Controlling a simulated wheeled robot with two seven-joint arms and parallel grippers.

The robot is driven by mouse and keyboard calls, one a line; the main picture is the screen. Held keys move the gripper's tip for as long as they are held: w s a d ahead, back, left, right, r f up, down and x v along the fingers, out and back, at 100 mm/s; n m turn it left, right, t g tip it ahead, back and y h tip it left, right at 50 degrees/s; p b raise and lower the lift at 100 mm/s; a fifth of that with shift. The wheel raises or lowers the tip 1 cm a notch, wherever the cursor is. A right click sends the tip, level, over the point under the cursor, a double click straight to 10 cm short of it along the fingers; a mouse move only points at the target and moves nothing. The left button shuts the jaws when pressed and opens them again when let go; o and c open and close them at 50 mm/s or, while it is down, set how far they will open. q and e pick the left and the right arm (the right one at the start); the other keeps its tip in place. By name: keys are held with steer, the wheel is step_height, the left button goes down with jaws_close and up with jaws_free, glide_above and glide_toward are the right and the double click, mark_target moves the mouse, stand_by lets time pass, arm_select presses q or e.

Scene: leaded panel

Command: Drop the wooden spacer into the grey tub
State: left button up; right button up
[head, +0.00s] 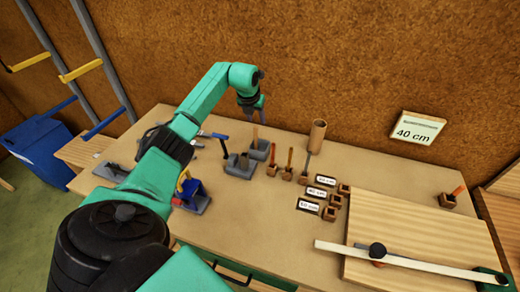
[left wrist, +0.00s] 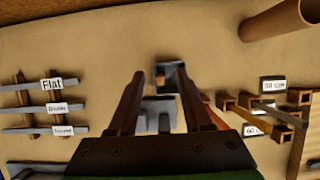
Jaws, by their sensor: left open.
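The rear grey tub (head: 262,154) also shows in the left wrist view (left wrist: 174,70), beyond my fingertips. An upright wooden piece (head: 255,138), which looks like the spacer, stands in it; its end shows in the left wrist view (left wrist: 160,77). My right gripper is not in view.
An upright cardboard tube (head: 317,136) and several wooden blocks with sticks stand to the right. A wooden board (head: 410,225) carries a long pale strip (head: 405,262). A rack with label cards (left wrist: 53,107) lies left in the wrist view. A blue bin (head: 45,150) stands beside the bench.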

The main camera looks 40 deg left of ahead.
arm_select(q)
steer(key=b+v, duration=0.3)
steer(key=v, duration=1.1)
steer(key=shift+s+r, duration=0.2)
